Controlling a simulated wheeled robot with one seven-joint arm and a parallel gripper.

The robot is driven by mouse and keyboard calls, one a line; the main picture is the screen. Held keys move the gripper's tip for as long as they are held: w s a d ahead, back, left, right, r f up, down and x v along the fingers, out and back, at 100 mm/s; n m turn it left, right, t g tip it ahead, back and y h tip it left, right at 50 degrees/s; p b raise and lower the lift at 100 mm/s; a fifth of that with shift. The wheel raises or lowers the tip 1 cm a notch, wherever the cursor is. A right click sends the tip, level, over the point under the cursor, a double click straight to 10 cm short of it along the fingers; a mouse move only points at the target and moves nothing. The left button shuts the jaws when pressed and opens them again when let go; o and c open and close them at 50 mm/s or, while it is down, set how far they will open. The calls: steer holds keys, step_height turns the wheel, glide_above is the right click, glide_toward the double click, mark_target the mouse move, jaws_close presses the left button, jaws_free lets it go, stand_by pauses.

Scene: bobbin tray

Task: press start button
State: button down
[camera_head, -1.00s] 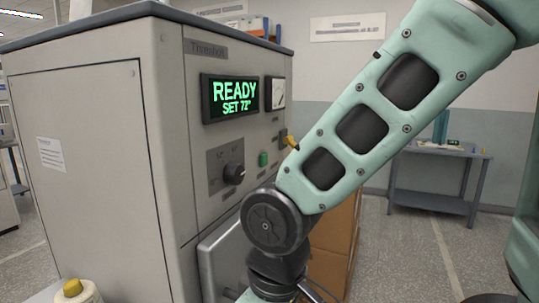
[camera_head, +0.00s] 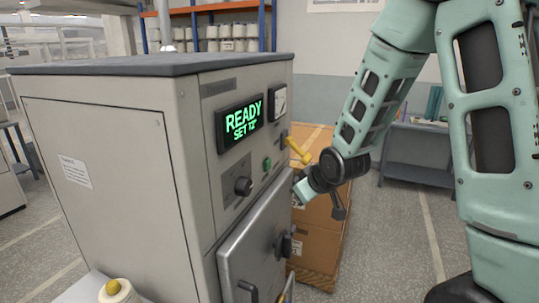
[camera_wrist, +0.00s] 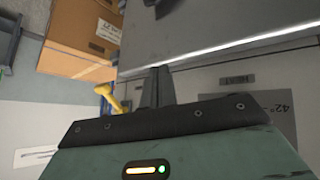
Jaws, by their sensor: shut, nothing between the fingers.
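The grey machine (camera_head: 115,150) fills the left and middle of the head view. Its lit display (camera_head: 241,122) reads READY, SET 72°. The green button (camera_head: 267,164) is on the front panel, right of a black knob (camera_head: 243,186). My gripper (camera_head: 299,191) is close to the machine's front, to the right of and a little below the green button. Its fingers are small there. In the wrist view the fingers (camera_wrist: 158,88) are together and empty, close to the panel. I cannot make out the button in the wrist view, nor whether the fingertips touch anything.
A yellow lever (camera_head: 299,151) sticks out of the panel above my gripper; it also shows in the wrist view (camera_wrist: 108,98) beside the fingers. The machine door (camera_head: 250,232) is below. Cardboard boxes (camera_head: 318,220) stand behind, and a table (camera_head: 415,150) farther right.

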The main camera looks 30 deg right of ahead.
mark_target(267, 165)
steer(key=w+d+r+n+t, duration=0.1)
steer(key=w+d+t, duration=0.5)
steer(key=w+d, duration=0.1)
steer(key=shift+d+n+h, duration=0.3)
steer(key=shift+n, duration=0.1)
steer(key=shift+w, duration=0.15)
steer(key=w+a, duration=0.5)
steer(key=w, duration=0.2)
steer(key=shift+a+p, duration=0.2)
steer(key=shift+p, duration=0.15)
steer(key=shift+a, duration=0.1)
stand_by(1.6)
steer(key=shift+w+a+b, duration=0.2)
steer(key=shift+w+b, duration=0.1)
steer(key=shift+b, duration=0.05)
